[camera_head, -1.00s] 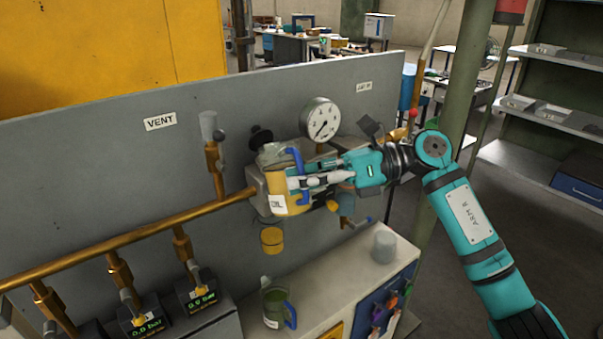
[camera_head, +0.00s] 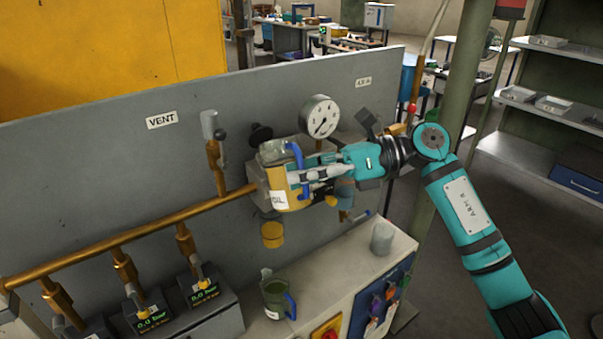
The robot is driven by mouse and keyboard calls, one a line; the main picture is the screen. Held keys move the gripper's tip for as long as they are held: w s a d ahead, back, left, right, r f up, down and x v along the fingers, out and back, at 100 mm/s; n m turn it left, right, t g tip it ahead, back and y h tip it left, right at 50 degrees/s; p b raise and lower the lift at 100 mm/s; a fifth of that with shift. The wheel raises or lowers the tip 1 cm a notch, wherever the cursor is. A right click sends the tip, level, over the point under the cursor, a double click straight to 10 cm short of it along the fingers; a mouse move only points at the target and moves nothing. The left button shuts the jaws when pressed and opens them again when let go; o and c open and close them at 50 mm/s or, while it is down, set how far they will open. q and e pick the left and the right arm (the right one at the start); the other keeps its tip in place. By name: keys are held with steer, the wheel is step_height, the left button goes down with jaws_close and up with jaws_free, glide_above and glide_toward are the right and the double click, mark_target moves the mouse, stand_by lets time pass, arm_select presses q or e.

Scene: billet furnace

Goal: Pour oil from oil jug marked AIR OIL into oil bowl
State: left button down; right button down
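A clear jug (camera_head: 277,182) with yellow oil, a blue handle and a white label that reads "OIL" is held in front of the unit on the grey panel. Any other word on the label is unreadable. It looks close to upright. My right gripper (camera_head: 300,178) is shut on it at the handle side. A small yellow bowl (camera_head: 272,235) shows lower down, below the held jug; I take it for the oil bowl. The jug hides much of the unit above it. No stream of oil is visible. My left gripper is not in view.
A second jug (camera_head: 274,297), with green contents and a blue handle, stands on the bench (camera_head: 340,275) near a grey cup (camera_head: 382,238). A brass pipe (camera_head: 130,233) with valves and a gauge (camera_head: 320,117) are at the grey panel (camera_head: 90,165). A green post (camera_head: 455,110) stands behind my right arm.

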mark_target(295, 144)
steer(key=shift+r, duration=0.25)
steer(key=shift+w+r+m+g+p, duration=0.1)
steer(key=shift+r+m+g+p, duration=0.3)
steer(key=shift+r+p, duration=0.95)
steer(key=shift+f+p, duration=0.35)
steer(key=shift+f, duration=0.05)
steer(key=shift+a+h, duration=0.1)
steer(key=shift+h, duration=0.2)
steer(key=shift+w+r+m+p, duration=0.15)
steer(key=shift+r+m+p, duration=0.6)
steer(key=shift+p, duration=0.5)
steer(key=shift+w+a+r+h+p, duration=0.1)
steer(key=shift+a+r+h+p, duration=0.05)
steer(key=shift+r+h+p, duration=0.25)
steer(key=shift+r+p, duration=0.1)
steer(key=shift+p, duration=0.2)
steer(key=shift+w+a+r+m+g+p, duration=0.15)
steer(key=shift+r+m+p, duration=0.2)
steer(key=shift+p, duration=0.2)
steer(key=shift+w+a+r+m+g+p, duration=0.1)
steer(key=shift+w+r+m+g+p, duration=0.1)
steer(key=shift+r+p, duration=0.25)
steer(key=shift+p, duration=0.45)
